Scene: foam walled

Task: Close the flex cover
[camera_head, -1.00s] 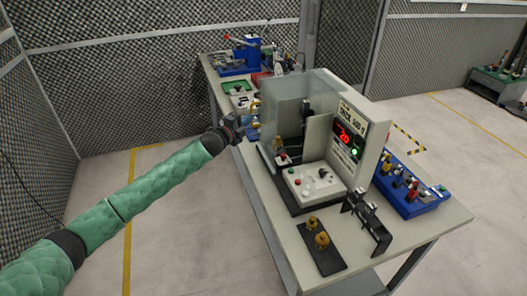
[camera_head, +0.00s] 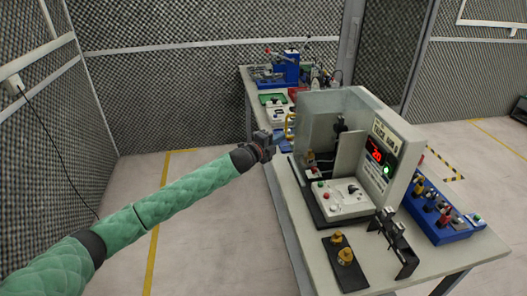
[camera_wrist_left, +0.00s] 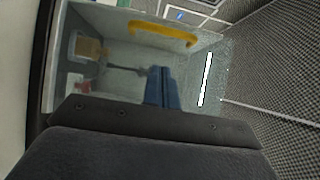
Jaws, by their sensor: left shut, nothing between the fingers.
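The flex cover is a see-through panel (camera_head: 318,112) on the left side of the white test machine (camera_head: 372,150) on the bench. Its yellow handle (camera_head: 290,125) shows just beyond my left gripper (camera_head: 270,142). The wrist view shows the clear cover (camera_wrist_left: 115,55) and its yellow handle (camera_wrist_left: 160,33) more closely, with machine parts visible through the panel. My left gripper's blue fingers (camera_wrist_left: 162,88) are shut and empty, apart from the handle. I cannot tell whether the fingertips touch the panel. My right gripper is not in view.
A white control box (camera_head: 343,198) sits at the machine's front. A black plate with brass parts (camera_head: 345,262) and a black bracket (camera_head: 395,240) stand nearer. A blue fixture (camera_head: 440,210) is at the right. Floor left of the bench is clear.

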